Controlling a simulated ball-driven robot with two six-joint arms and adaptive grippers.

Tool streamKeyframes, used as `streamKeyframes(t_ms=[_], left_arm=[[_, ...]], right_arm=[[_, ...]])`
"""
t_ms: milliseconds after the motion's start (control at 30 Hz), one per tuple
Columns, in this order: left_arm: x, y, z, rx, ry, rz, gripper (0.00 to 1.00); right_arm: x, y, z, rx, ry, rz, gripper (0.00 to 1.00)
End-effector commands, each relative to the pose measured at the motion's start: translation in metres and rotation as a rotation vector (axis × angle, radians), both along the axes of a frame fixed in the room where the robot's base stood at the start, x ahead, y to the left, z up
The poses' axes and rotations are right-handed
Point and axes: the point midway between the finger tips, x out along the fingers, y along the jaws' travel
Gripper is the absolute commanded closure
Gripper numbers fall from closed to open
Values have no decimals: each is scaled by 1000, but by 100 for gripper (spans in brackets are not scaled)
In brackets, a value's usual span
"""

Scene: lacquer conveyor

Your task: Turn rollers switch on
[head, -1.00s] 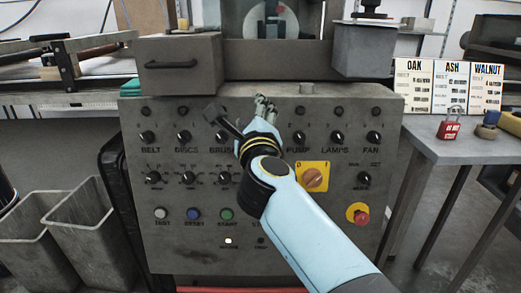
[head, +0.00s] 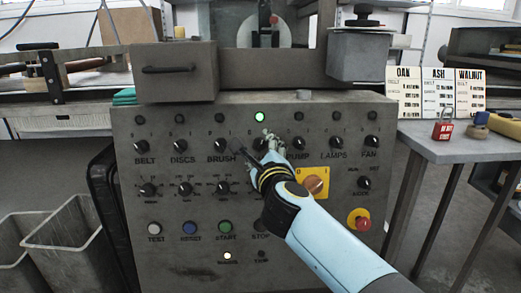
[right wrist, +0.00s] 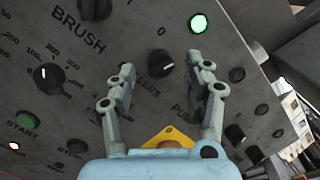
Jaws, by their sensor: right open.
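The rollers switch (right wrist: 160,64) is a black rotary knob on the grey control panel (head: 185,270), between the brush knob (head: 221,146) and the pump knob. Its label is partly covered by a finger in the right wrist view. Above it a green lamp (head: 260,117) is lit; the lamp also shows in the right wrist view (right wrist: 198,23). My right gripper (head: 270,140) is open in front of the panel, with its fingers on either side of the rollers switch in the picture. I see no finger clearly touching the knob. My left gripper is not in view.
Other knobs stand close by in the same row. A yellow-plated rotary switch (head: 314,184) and a red emergency button (head: 361,221) sit lower right, near my right forearm. A grey box with a handle (head: 175,70) juts out above the panel at left.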

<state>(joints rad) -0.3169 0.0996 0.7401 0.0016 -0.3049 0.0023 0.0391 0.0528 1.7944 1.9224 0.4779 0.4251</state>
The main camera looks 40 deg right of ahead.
Motion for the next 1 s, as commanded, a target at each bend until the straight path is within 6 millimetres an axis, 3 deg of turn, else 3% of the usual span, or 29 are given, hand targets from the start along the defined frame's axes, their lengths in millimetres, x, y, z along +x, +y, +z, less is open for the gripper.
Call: streamKeyframes(t_ms=[200,467,867,1000], left_arm=[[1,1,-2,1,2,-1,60],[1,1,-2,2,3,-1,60],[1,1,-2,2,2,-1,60],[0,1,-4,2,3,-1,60]], right_arm=[[16,-8,-1,1,0,-1,48],[17,-8,0,1,0,-1,48],[17,-8,0,1,0,1,99],[17,-8,-1,20,-11,-4,100]])
